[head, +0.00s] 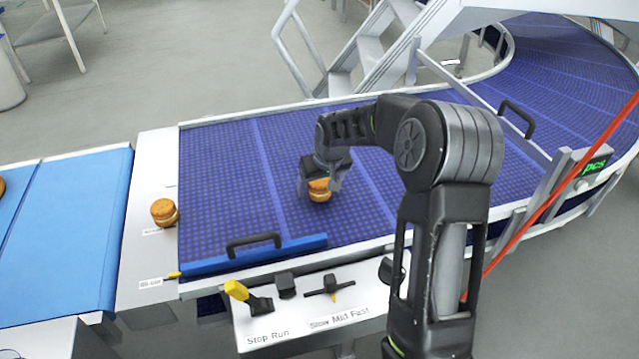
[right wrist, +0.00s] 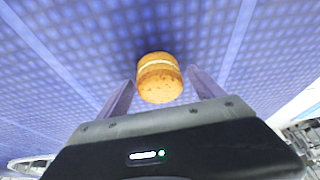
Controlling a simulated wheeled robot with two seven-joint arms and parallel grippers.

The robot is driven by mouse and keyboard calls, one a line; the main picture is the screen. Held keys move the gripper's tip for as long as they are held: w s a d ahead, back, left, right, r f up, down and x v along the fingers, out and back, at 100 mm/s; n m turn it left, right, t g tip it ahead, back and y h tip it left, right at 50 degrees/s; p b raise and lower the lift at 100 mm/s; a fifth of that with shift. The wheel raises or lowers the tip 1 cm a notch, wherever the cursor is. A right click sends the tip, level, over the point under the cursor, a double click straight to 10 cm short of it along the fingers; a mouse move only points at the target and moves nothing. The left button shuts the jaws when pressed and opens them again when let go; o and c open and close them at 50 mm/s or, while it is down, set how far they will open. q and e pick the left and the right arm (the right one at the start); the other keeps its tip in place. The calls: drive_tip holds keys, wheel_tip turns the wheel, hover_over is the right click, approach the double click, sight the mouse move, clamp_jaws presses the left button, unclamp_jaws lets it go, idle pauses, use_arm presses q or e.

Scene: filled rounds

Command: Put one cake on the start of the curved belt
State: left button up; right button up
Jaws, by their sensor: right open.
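A round filled cake (head: 319,190) with a pale middle layer sits on the purple-blue curved belt (head: 225,170), on its straight start section. My right gripper (head: 322,187) is just over this cake. In the right wrist view the cake (right wrist: 159,78) lies just beyond and between the two open fingertips (right wrist: 160,85), and I see no finger touching it. A second cake (head: 164,212) stands on the pale plate left of the belt. My left gripper is not in view.
A light blue belt (head: 75,240) lies at the left, with part of another cake at its edge. A blue bar with a black handle (head: 253,243) runs along the belt's front. A control panel with levers (head: 300,318) stands in front. Metal steps (head: 370,55) stand behind.

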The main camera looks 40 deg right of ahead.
drive_tip(key=shift+r+p, duration=0.35)
drive_tip(key=shift+r, duration=0.1)
drive_tip(key=p+v, duration=0.5)
drive_tip(key=v, duration=0.6)
drive_tip(key=shift+r+p, duration=0.2)
drive_tip(key=shift+p, duration=0.15)
